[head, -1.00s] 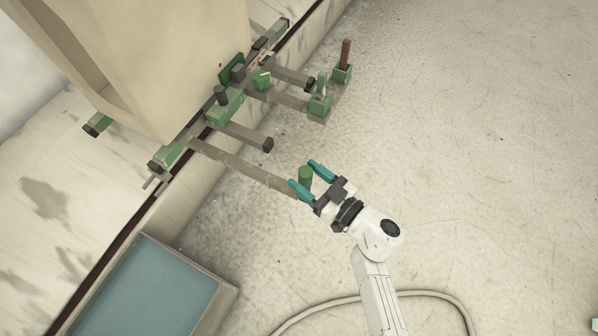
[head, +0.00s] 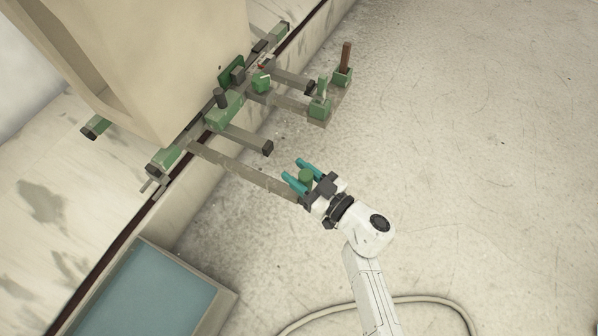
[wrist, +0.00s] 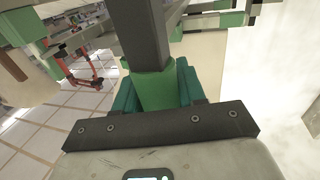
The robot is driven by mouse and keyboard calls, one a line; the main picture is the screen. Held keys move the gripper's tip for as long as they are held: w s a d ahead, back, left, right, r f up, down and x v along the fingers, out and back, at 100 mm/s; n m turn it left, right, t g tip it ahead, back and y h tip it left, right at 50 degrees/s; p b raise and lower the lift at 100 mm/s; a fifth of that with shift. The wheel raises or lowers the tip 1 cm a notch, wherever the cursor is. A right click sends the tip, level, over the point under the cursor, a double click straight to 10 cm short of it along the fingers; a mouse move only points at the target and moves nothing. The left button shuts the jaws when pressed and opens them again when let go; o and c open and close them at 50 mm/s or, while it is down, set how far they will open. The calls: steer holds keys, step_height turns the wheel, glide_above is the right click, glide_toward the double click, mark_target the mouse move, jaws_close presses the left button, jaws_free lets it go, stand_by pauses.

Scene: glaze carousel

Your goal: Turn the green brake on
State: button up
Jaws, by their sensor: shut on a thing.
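The green brake is a long grey lever bar (head: 238,168) that sticks out from the carousel's side, with an upright green grip (head: 306,175) at its free end. My gripper (head: 292,170) has its two teal fingers on either side of the green grip and is shut on it. In the wrist view the green grip (wrist: 156,88) stands between the fingers, close to the palm. The dark grey bar (wrist: 139,32) runs away from the grip there. The fingers' inner faces are partly hidden by the grip.
A large beige box (head: 165,60) stands behind the lever. Other green and grey levers (head: 322,105) and a brown-handled lever (head: 346,57) stick out further back. A blue-topped tray (head: 150,290) lies at lower left. A hose (head: 420,300) lies on the floor; the floor at right is clear.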

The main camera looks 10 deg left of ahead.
jaws_close()
steer(key=shift+s, duration=0.1)
steer(key=s+a+f+n+y+b, duration=0.2)
steer(key=s+a+f+n+b, duration=0.1)
steer(key=s+n+b, duration=0.4)
steer(key=shift+s+f+n+y, duration=0.45)
steer(key=shift+s+n, duration=0.35)
steer(key=shift+n, duration=1.1)
steer(key=shift+f+b, duration=0.1)
steer(key=shift+b, duration=0.2)
steer(key=o, duration=0.7)
jaws_free()
steer(key=shift+a, duration=0.1)
steer(key=shift+o, duration=0.2)
